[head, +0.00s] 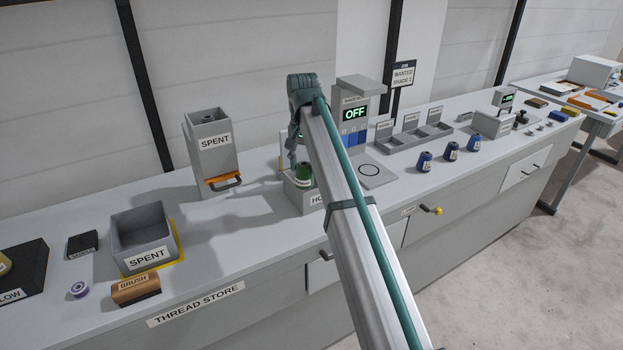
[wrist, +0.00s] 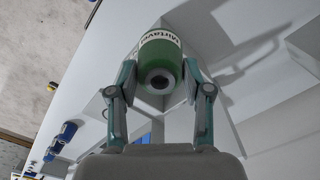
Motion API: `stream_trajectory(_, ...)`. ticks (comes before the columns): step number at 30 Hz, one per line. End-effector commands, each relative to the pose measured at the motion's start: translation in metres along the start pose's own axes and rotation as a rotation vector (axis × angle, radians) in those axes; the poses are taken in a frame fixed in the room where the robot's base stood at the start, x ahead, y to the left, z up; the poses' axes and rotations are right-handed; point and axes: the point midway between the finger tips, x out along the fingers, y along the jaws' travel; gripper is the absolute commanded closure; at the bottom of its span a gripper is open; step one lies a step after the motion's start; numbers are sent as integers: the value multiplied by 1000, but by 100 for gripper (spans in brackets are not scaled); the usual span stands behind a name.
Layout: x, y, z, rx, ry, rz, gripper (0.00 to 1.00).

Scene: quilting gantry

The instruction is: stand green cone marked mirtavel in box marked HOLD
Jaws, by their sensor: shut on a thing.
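The green cone (wrist: 160,52) has a white band reading "Mirtavel" in the wrist view. My gripper (wrist: 158,75) is shut on it, with one finger on each side. In the head view the green cone (head: 304,170) appears upright at the mouth of a grey box (head: 301,199) whose label shows "HO", the rest hidden by my arm. The cone's lower part is hidden by the box's front wall. I cannot tell whether it touches the box floor. My gripper (head: 298,158) is partly hidden behind my arm in the head view.
A tall SPENT holder (head: 210,155) and a low SPENT bin (head: 142,232) stand to the left. A display stand reading OFF (head: 355,113) is just behind right. The bench is clear between bin and box.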

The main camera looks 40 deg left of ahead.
Motion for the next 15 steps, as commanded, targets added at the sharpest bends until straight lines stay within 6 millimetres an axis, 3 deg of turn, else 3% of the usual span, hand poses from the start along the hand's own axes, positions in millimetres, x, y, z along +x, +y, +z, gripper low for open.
stream_trajectory(1, 2, -2, -15, 1, -3, 1, 92)
stream_trajectory(5, 15, -2, -44, 0, -2, 1, 92)
stream_trajectory(9, 41, -1, -62, 0, -3, 1, 92)
stream_trajectory(15, 62, -2, -78, -2, -1, 0, 92)
